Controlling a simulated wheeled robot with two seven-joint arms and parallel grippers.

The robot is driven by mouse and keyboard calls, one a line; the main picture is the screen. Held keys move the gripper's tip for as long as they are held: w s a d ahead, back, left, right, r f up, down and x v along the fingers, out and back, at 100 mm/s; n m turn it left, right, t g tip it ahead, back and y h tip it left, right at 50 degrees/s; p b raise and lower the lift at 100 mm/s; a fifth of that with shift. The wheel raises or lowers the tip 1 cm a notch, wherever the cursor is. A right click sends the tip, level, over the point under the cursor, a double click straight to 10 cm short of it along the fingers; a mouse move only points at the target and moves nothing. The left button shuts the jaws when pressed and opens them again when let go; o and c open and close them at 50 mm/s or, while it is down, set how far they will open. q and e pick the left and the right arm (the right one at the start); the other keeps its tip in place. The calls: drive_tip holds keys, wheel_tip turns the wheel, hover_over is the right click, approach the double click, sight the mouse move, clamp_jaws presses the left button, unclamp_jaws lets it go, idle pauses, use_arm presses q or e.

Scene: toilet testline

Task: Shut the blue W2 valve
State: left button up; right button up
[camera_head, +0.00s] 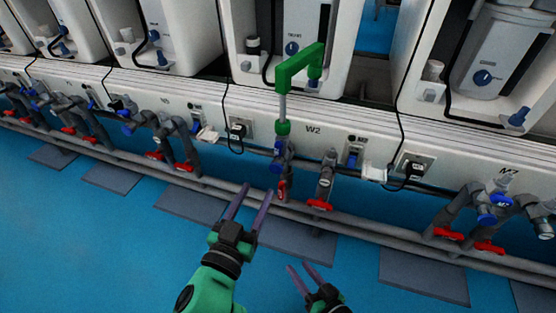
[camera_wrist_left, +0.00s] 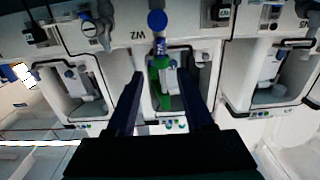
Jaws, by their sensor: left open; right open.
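The W2 station carries a printed W2 label (camera_head: 313,129), which shows upside down in the left wrist view (camera_wrist_left: 138,36). Left of the label, a blue valve (camera_head: 277,165) sits on a pipe below a green bent pipe (camera_head: 300,68). In the left wrist view, a round blue knob (camera_wrist_left: 157,20) shows near the top, with the green pipe (camera_wrist_left: 160,75) below it. My left gripper (camera_head: 257,188) is open and empty, apart from the valve, in front of and below it. My right gripper (camera_head: 298,265) is open and empty near the bottom edge.
Red handles (camera_head: 319,205) sit low on the pipes. Grey horizontal pipes (camera_head: 350,220) run along the white bench front. The blue floor (camera_head: 100,250) is open at lower left.

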sight(277, 150)
use_arm(q)
drive_tip(key=x, duration=1.4)
drive_tip(key=shift+r+p, duration=0.1)
drive_tip(key=shift+p, duration=0.2)
drive_tip(key=shift+c, duration=0.3)
clamp_jaws()
